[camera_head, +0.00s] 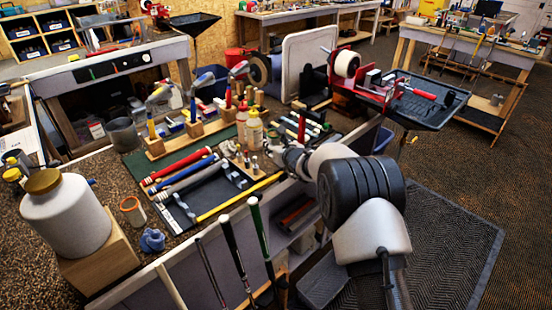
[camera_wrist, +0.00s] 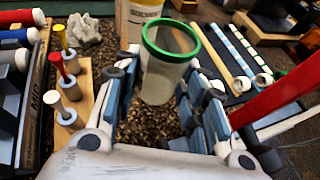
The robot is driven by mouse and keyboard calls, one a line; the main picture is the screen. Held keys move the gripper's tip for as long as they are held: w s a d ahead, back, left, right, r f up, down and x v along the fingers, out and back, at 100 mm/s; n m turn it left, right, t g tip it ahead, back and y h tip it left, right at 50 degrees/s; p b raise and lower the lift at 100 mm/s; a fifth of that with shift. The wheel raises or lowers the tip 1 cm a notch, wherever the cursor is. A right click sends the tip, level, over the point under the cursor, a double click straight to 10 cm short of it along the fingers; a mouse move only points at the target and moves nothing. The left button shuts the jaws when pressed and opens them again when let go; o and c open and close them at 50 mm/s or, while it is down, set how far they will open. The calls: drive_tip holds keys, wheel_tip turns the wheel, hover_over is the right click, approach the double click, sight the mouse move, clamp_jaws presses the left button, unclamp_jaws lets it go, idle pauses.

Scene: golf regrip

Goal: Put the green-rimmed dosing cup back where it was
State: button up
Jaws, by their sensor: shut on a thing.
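The clear dosing cup with the green rim (camera_wrist: 168,85) stands between the two fingers of my gripper (camera_wrist: 168,78) in the wrist view, rim up. My gripper is shut on the cup; the fingers flank its sides. The speckled bench top shows below and around the cup, and I cannot tell whether its base touches it. In the head view my gripper's wrist (camera_head: 296,157) is over the near right part of the bench. The fingertips and the green-rimmed cup are not clear there.
A bottle with a yellow label (camera_wrist: 138,14) stands just behind the cup. A wooden block with small-handled tools (camera_wrist: 68,92) is on the left, and a red bar (camera_wrist: 272,98) on the right. An orange-rimmed cup (camera_head: 132,211) and a large white jar (camera_head: 64,215) stand at the bench's left.

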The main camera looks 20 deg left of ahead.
drive_tip(key=shift+f+b, duration=0.45)
drive_tip(key=shift+f, duration=1.55)
drive_tip(key=shift+f, duration=0.1)
drive_tip(key=shift+f, duration=0.1)
drive_tip(key=o, duration=0.8)
drive_tip(key=shift+s+r, duration=0.1)
drive_tip(key=shift+r, duration=0.2)
drive_tip(key=p+v, duration=0.1)
drive_tip(key=v, duration=1)
drive_tip(key=shift+s+d+p, duration=0.3)
drive_tip(key=shift+p, duration=0.1)
